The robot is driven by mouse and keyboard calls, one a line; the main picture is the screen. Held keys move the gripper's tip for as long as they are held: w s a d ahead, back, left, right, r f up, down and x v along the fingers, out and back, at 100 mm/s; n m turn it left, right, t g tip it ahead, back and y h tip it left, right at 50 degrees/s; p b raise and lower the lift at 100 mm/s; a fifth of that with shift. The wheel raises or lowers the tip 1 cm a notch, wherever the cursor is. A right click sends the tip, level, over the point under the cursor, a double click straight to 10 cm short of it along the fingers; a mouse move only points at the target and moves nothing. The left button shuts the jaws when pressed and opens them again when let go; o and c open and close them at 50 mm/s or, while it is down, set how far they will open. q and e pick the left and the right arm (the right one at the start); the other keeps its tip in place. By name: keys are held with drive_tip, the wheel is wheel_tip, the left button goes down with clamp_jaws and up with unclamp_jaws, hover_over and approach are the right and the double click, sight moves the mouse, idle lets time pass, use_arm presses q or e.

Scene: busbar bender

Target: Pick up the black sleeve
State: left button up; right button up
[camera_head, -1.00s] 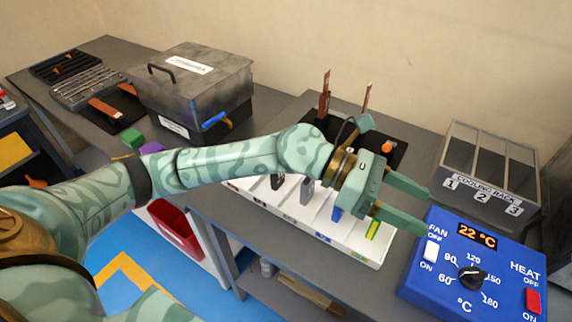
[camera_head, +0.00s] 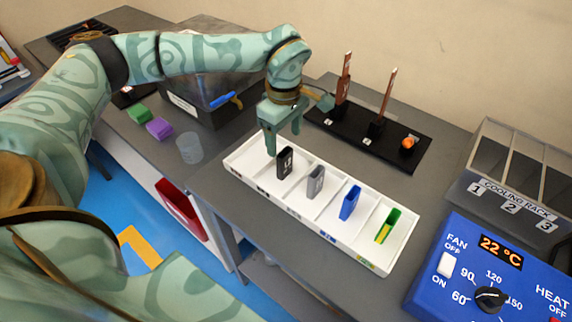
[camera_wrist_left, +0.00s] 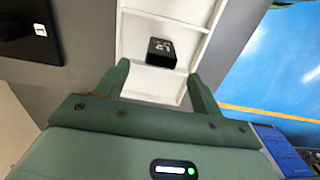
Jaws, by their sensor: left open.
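My left gripper (camera_head: 283,140) is open and empty, pointing down over that end of the tray, just behind and above the sleeve. In the left wrist view the sleeve (camera_wrist_left: 161,52) lies ahead of the two fingers (camera_wrist_left: 160,85), roughly between their lines and apart from them. A grey sleeve (camera_head: 315,182), a blue sleeve (camera_head: 350,203) and a green and yellow sleeve (camera_head: 387,226) stand in the other compartments. My right gripper is not in view.
Behind the tray is a black base (camera_head: 350,140) with upright copper bars (camera_head: 387,92). At right are the blue heater box (camera_head: 480,265) and the cooling rack (camera_head: 515,180). A clear cup (camera_head: 190,148), a purple block (camera_head: 159,128) and a green block (camera_head: 139,113) sit left.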

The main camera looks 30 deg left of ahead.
sight(285, 163)
use_arm(q)
wheel_tip(285, 163, down, 7)
drive_tip(key=shift+d+r+b, duration=0.1)
drive_tip(key=shift+r+b, duration=0.1)
drive_tip(key=shift+b, duration=0.7)
drive_tip(key=shift+r, duration=0.1)
drive_tip(key=c, duration=1)
